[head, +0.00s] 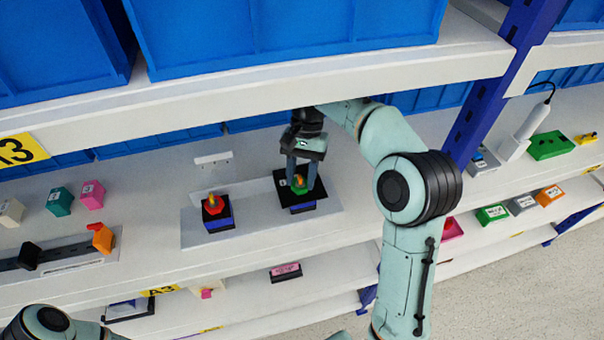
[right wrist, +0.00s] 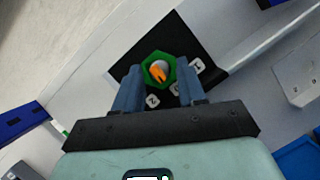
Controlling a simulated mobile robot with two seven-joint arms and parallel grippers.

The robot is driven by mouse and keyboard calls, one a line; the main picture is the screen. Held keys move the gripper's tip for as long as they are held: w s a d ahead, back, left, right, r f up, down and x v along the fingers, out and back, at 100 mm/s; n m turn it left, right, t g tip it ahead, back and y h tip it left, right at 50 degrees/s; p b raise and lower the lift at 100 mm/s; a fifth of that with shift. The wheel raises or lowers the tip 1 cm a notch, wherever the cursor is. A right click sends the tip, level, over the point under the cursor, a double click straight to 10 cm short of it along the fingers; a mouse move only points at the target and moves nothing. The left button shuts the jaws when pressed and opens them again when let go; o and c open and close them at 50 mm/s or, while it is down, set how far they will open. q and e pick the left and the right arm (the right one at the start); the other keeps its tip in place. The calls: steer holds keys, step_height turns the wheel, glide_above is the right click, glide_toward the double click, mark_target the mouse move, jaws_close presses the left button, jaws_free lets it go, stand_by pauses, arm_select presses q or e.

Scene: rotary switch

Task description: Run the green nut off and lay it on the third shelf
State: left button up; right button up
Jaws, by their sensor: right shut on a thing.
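The green nut (head: 301,190) sits on a black-topped switch block (head: 284,198) on the middle shelf. In the right wrist view the hexagonal green nut (right wrist: 146,71) rings a grey post with an orange pointer (right wrist: 157,74). The black plate (right wrist: 180,38) around it has white number tags. My right gripper (head: 302,184) reaches down from above, its fingers on opposite sides of the nut and shut on it. The nut is still around the post, close to the plate. My left gripper is out of view; only part of my left arm shows at bottom left.
A second block with a red-orange knob (head: 212,206) stands to the left. Coloured blocks (head: 60,201) and a dark rail (head: 60,250) lie farther left. Blue bins (head: 290,35) fill the shelf above. A lower shelf holds a pink-labelled block (head: 286,272). A blue upright (head: 490,90) stands at right.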

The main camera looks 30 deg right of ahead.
steer(key=n, duration=0.1)
steer(key=n+h, duration=0.1)
steer(key=n, duration=0.1)
steer(key=n+g, duration=0.1)
steer(key=shift+w+a+n+h, duration=0.1)
steer(key=shift+a+n+h, duration=0.2)
steer(key=shift+n+h, duration=0.1)
steer(key=n+h, duration=0.1)
steer(key=n, duration=0.3)
steer(key=shift+a, duration=0.15)
steer(key=n+h, duration=0.1)
steer(key=n, duration=0.2)
steer(key=shift+h, duration=0.4)
